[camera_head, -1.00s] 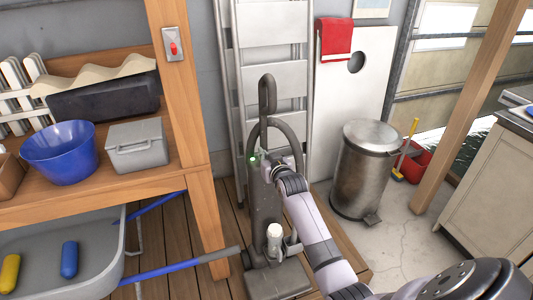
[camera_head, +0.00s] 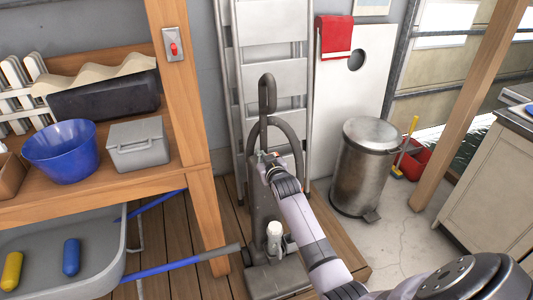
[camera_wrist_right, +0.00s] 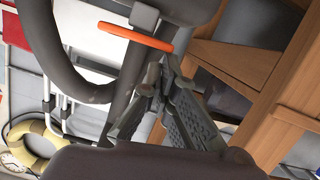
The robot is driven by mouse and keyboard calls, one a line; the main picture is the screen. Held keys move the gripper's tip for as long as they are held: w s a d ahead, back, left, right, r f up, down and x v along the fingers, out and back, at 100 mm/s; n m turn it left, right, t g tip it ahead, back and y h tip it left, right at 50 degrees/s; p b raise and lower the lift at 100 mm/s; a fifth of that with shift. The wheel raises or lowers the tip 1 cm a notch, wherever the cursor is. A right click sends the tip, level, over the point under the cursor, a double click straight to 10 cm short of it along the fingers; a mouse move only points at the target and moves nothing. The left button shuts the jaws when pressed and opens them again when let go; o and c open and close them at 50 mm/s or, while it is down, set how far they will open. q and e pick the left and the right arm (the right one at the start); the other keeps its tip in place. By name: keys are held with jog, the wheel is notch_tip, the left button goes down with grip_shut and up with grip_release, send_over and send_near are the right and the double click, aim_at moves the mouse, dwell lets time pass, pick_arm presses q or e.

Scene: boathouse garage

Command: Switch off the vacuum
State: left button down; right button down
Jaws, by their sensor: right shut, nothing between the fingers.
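The grey upright vacuum (camera_head: 262,215) stands on the wooden floor against the leaning ladder, its looped handle at the top. My right gripper (camera_head: 266,164) is at the upper body of the vacuum, just below the hose loop. In the right wrist view its fingers (camera_wrist_right: 162,80) are shut and empty, close to the vacuum's dark tube (camera_wrist_right: 60,60) and an orange strip (camera_wrist_right: 135,37). Contact cannot be told. My gripper and arm cover part of the vacuum's upper body, and no green light shows there. My left gripper is out of view.
A wooden workbench (camera_head: 140,184) with a blue bowl (camera_head: 62,150) and grey box (camera_head: 138,145) stands left. A blue pole (camera_head: 170,268) reaches toward the vacuum's base. A metal bin (camera_head: 365,170) stands right. A ladder (camera_head: 272,60) is behind.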

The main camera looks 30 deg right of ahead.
dwell(0.7)
notch_tip(320, 180, up, 5)
jog(key=p, duration=0.5)
jog(key=f+b+v, duration=0.1)
jog(key=b+v, duration=0.1)
jog(key=v, duration=0.7)
jog(key=shift+s, duration=0.5)
